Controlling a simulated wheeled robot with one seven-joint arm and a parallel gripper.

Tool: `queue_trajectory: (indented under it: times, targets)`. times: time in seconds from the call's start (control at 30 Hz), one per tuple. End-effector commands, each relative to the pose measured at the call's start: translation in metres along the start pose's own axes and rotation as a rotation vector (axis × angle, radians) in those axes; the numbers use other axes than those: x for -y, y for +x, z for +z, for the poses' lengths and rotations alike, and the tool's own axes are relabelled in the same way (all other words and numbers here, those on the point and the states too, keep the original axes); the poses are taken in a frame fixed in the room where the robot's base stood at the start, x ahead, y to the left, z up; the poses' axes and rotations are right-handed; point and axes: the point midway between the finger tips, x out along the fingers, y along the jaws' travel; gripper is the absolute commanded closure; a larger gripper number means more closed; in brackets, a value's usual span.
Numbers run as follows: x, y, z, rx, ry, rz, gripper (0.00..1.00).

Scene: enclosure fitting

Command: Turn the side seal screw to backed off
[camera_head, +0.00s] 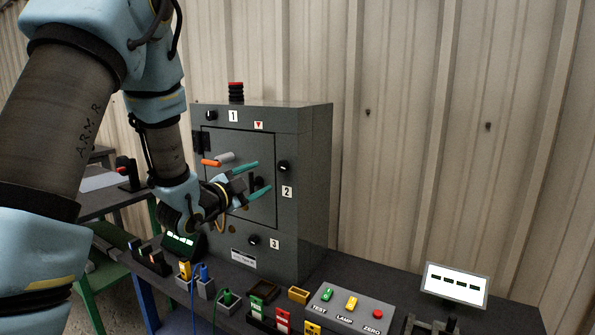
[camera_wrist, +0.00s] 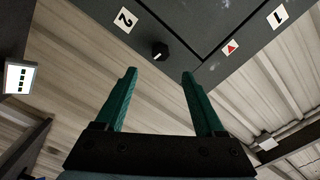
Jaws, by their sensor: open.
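The grey enclosure (camera_head: 316,190) stands on the bench with its door (camera_head: 262,145) shut. A round black screw head (camera_head: 284,166) sits on the front frame at the door's right side, above label 2 (camera_head: 287,191). In the wrist view this black screw head (camera_wrist: 160,50) bears a small pale mark, beside label 2 (camera_wrist: 124,19). I cannot tell which setting the mark shows. My gripper (camera_head: 264,176) is open and empty, its teal fingers in front of the door, left of the screw head. In the wrist view my gripper (camera_wrist: 159,73) has the screw head just beyond its fingertips, apart from them.
Similar black heads sit by label 1 (camera_head: 233,116) and label 3 (camera_head: 274,243). An orange-ended handle (camera_head: 211,163) shows near the door. A button box (camera_head: 345,312), coloured blocks and cables crowd the bench front. A lit display (camera_head: 455,285) stands at right.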

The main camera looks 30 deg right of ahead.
Motion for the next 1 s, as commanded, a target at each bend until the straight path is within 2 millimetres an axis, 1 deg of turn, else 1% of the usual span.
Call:
queue_trajectory:
  times: [0.17, 0.4, 0.5, 0.6, 0.7, 1.0]
  targets:
    - [0.002, 0.026, -0.003, -0.002, -0.002, 0.001, 0.29]
    - [0.002, 0.071, -0.002, 0.001, -0.002, 0.002, 0.29]
    - [0.002, 0.085, -0.001, 0.002, -0.003, 0.000, 0.29]
    - [0.001, 0.095, -0.001, 0.002, -0.003, 0.001, 0.29]
    - [0.001, 0.101, 0.000, 0.002, -0.003, 0.001, 0.29]
    - [0.000, 0.103, 0.000, 0.003, -0.004, 0.000, 0.29]
